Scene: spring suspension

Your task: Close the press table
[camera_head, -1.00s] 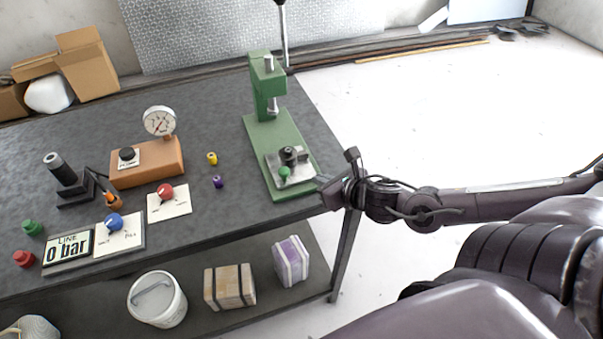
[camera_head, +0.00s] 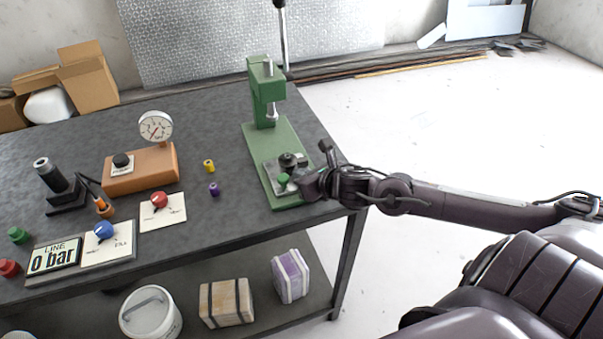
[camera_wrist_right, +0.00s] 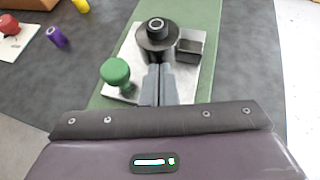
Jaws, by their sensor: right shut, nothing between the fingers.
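The green press (camera_head: 265,95) stands on the right part of the dark workbench, with its base running toward the front edge. Its table is a light metal plate (camera_wrist_right: 196,83) on the green base, carrying a dark round fixture (camera_wrist_right: 157,40) and a green knob (camera_wrist_right: 115,71). The plate is pulled toward the front of the base, out from under the ram (camera_head: 271,112). My right gripper (camera_wrist_right: 158,70) is shut and empty, its fingertips over the plate by the dark fixture and right of the knob. I cannot tell whether they touch. My left gripper is not in view.
Left of the press are a yellow cylinder (camera_head: 209,166), a purple cylinder (camera_head: 214,189), an orange gauge block (camera_head: 141,170) and cards with red and blue knobs. Boxes and a bucket (camera_head: 150,314) sit on the lower shelf. The floor right of the bench is clear.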

